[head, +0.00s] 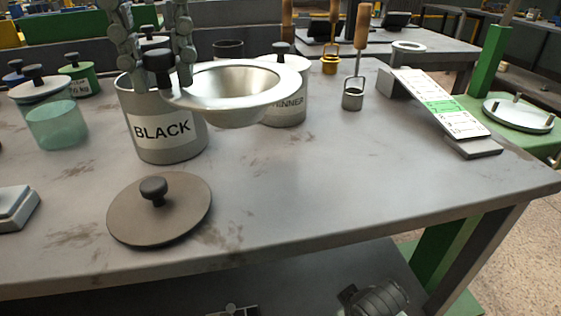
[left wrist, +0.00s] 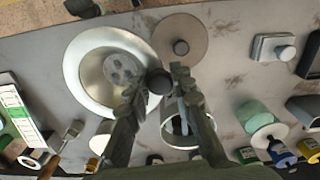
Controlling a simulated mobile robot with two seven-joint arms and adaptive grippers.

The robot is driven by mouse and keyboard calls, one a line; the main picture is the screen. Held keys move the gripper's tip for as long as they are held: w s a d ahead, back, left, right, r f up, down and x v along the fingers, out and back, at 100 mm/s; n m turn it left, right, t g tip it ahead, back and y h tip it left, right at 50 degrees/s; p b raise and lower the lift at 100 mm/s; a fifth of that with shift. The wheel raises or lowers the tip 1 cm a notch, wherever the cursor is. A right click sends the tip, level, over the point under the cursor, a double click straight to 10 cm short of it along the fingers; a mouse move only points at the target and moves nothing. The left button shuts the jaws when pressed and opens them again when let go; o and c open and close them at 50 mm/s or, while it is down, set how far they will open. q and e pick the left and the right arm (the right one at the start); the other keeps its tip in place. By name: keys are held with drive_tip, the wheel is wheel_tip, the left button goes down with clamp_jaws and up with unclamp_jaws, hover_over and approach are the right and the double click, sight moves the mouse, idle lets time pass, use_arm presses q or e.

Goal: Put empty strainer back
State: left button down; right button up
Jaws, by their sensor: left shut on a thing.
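The strainer (head: 232,108) is a wide pale metal funnel with a black knob (head: 158,60). My left gripper (head: 157,50) is shut on that knob and holds the strainer above the table, to the right of the open top of the can labelled BLACK (head: 165,148). In the left wrist view my left gripper (left wrist: 158,82) has a finger on each side of the knob. The strainer bowl (left wrist: 84,62) looks empty there, with a grey perforated bottom. The BLACK can (left wrist: 187,128) lies under the fingers. My right gripper is not in view.
A brown lid (head: 180,205) lies on the table in front. A THINNER can (head: 290,108) stands behind the strainer. A teal beaker (head: 57,125) is at left. A small dipping cup (head: 352,98) and a tilted chart (head: 440,105) stand right. The front-right tabletop is clear.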

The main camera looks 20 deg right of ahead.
sight(209, 117)
use_arm(q)
drive_tip(key=shift+m, duration=0.6)
drive_tip(key=d, duration=0.1)
drive_tip(key=s+d+f, duration=0.1)
drive_tip(key=d, duration=0.1)
drive_tip(key=shift+s+d+f, duration=0.2)
drive_tip(key=shift+f, duration=0.2)
drive_tip(key=d+f, duration=0.6)
drive_tip(key=w+d+f, duration=0.1)
drive_tip(key=d+f, duration=0.2)
drive_tip(key=shift+w+d+f, duration=0.1)
drive_tip(key=shift+d+f, duration=0.2)
drive_tip(key=shift+f, duration=0.05)
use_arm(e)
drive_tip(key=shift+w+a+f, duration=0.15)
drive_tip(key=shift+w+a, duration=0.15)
use_arm(q)
drive_tip(key=shift+f, duration=0.15)
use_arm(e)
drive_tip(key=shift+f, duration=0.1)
use_arm(q)
drive_tip(key=c, duration=1.7)
unclamp_jaws()
drive_tip(key=o, duration=0.4)
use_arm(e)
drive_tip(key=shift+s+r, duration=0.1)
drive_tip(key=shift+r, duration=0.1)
